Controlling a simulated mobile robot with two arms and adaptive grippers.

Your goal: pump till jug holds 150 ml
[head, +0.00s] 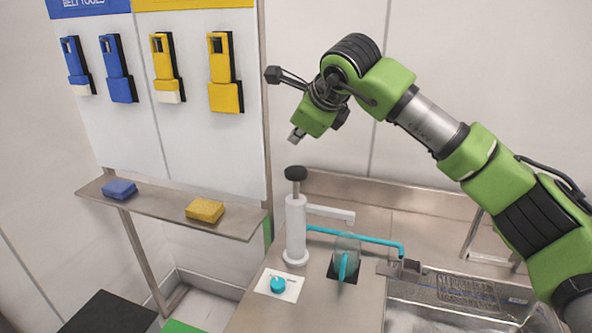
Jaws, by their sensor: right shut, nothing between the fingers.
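A white hand pump (296,225) stands upright on the steel counter, with a black knob (296,173) on top and a white spout (331,213) pointing right. A small see-through jug (347,244) with a teal handle stands on a dark square right of the pump. Its level and marks are too small to read. My right gripper (296,136) is shut and empty, pointing down above the black knob with a clear gap between them. My left gripper is out of view.
A teal dial (278,284) sits on a white plate in front of the pump. A steel shelf (160,208) at left holds a blue sponge (120,188) and a yellow sponge (205,210). A wire basket (460,292) lies right.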

